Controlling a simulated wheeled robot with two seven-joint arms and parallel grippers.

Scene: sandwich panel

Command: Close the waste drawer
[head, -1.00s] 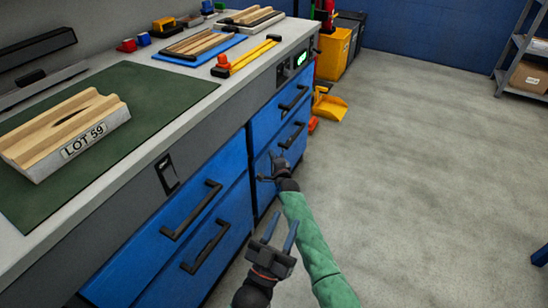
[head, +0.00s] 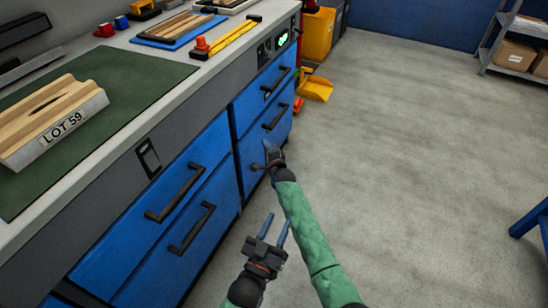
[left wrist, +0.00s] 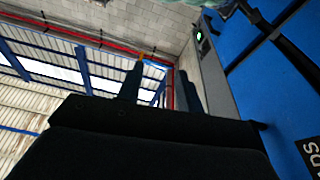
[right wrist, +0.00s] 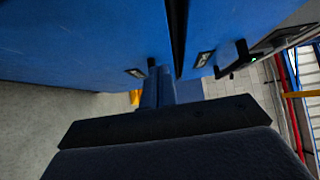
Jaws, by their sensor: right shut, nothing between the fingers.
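The blue bench front has two columns of drawers with black bar handles. The far column has an upper drawer (head: 258,92) and a lower drawer (head: 248,150). Which one is the waste drawer I cannot read. My right gripper (head: 267,146) is shut and empty, close in front of the lower far drawer; touching is not clear. The right wrist view shows its closed fingers (right wrist: 158,88) beside blue fronts with a dark gap between them. My left gripper (head: 277,222) is open and empty above the floor, right of the near drawers (head: 150,205).
A green mat (head: 120,85) with a wooden LOT 59 piece (head: 50,120) lies on the bench top. A yellow bin (head: 318,32) and yellow dustpan (head: 316,88) stand beyond the bench. The floor to the right is clear up to a blue frame (head: 530,218) and shelf (head: 518,50).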

